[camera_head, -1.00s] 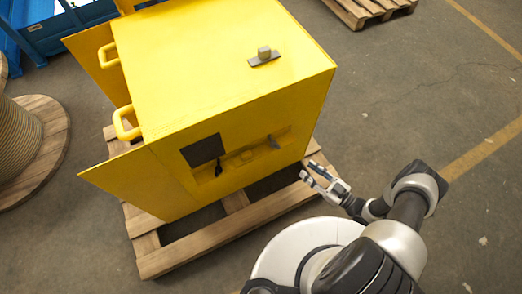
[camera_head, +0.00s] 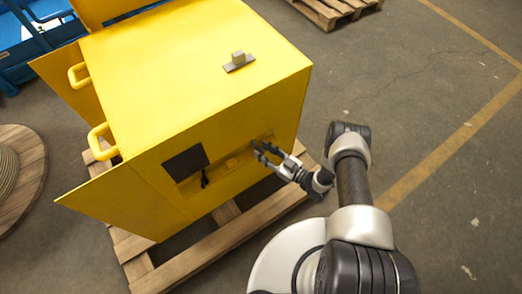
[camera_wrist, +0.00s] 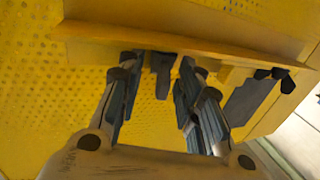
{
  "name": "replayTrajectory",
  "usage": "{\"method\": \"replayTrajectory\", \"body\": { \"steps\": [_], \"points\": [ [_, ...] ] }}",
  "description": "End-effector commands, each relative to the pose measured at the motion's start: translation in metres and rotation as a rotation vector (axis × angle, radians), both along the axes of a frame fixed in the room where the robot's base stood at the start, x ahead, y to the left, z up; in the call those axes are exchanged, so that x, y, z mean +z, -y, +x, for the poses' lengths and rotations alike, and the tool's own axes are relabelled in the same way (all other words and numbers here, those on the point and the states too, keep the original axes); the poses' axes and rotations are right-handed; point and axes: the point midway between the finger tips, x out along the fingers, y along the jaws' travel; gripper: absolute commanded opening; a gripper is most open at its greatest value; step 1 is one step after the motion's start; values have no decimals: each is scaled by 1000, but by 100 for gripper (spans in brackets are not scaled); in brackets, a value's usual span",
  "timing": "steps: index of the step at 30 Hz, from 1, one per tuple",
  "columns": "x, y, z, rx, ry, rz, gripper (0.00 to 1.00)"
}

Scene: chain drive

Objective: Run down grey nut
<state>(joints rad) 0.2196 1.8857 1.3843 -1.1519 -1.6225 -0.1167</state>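My gripper (camera_head: 264,153) is at the right part of the opening in the front face of the yellow housing (camera_head: 190,85). In the wrist view my gripper (camera_wrist: 160,62) has its two fingers apart, pointing at a yellow ledge. A dark grey part (camera_wrist: 162,73) hangs below the ledge and shows between the fingertips. I cannot tell whether it is the grey nut or whether a finger touches it. No piece is clearly recognisable as a nut in either view.
The housing stands on a wooden pallet (camera_head: 205,253), its yellow doors open at left. A dark panel (camera_head: 186,163) is beside the opening. A grey block on a plate (camera_head: 239,62) lies on top. Floor right of my arm is clear.

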Motion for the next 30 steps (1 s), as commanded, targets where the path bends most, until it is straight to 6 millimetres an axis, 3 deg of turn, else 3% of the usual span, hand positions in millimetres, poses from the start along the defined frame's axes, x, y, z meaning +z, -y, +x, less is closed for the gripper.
{"method": "replayTrajectory", "body": {
  "steps": [6,14,30],
  "points": [
    [0,-13,10,0,1,0,33],
    [1,-14,10,-1,1,0,33],
    [0,-13,10,-1,0,0,0]
  ]
}}
